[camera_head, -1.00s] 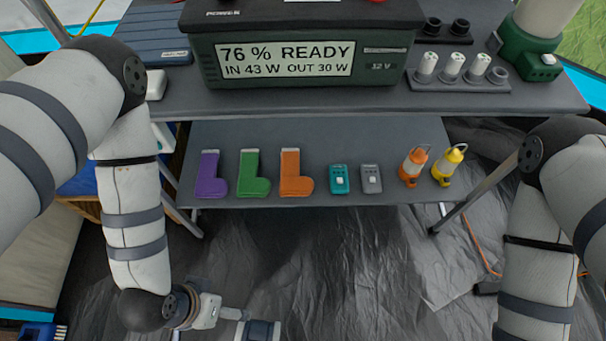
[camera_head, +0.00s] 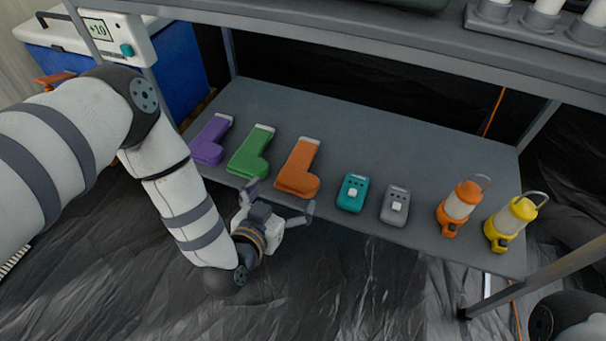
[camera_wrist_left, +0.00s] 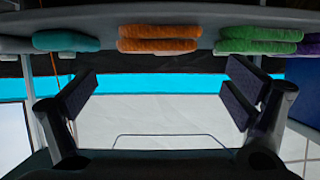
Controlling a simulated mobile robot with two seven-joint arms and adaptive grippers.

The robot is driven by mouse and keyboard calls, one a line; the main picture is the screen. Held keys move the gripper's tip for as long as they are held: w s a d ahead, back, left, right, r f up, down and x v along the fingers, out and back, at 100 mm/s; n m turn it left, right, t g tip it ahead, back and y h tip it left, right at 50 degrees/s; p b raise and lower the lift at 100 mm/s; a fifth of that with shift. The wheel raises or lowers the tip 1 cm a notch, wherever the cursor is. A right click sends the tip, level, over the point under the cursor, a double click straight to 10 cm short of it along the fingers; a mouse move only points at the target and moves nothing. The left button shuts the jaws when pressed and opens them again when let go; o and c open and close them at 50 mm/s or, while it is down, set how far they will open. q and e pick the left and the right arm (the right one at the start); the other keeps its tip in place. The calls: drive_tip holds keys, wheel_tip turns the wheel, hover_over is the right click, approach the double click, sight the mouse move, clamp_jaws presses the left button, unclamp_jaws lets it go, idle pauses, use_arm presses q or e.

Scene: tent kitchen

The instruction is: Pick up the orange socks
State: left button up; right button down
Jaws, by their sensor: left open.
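The orange socks (camera_head: 299,168) lie folded on the lower shelf (camera_head: 330,140), between the green socks (camera_head: 251,151) and the teal device. In the left wrist view the orange socks (camera_wrist_left: 160,38) show as two stacked layers at the top, edge-on. My left gripper (camera_head: 281,198) is just off the shelf's front edge, near the orange socks' toe end and apart from them. In the left wrist view its two fingers (camera_wrist_left: 162,92) are spread wide with nothing between them. My right gripper is out of view; only part of my right arm shows at the lower right.
Purple socks (camera_head: 211,140) lie left of the green ones. To the right are the teal device (camera_head: 352,193), a grey device (camera_head: 395,206), an orange lantern (camera_head: 459,207) and a yellow lantern (camera_head: 510,222). The upper table (camera_head: 400,47) overhangs the shelf's rear. A blue cooler (camera_head: 180,65) stands at left.

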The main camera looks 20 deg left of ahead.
sight(298, 176)
use_arm(q)
drive_tip(key=b+x, duration=0.4)
drive_tip(key=x, duration=0.4)
drive_tip(key=shift+w+d+f, duration=0.15)
drive_tip(key=shift+w, duration=0.5)
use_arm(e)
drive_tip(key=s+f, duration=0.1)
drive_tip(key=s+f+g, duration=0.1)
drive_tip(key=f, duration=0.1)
use_arm(q)
drive_tip(key=c, duration=0.9)
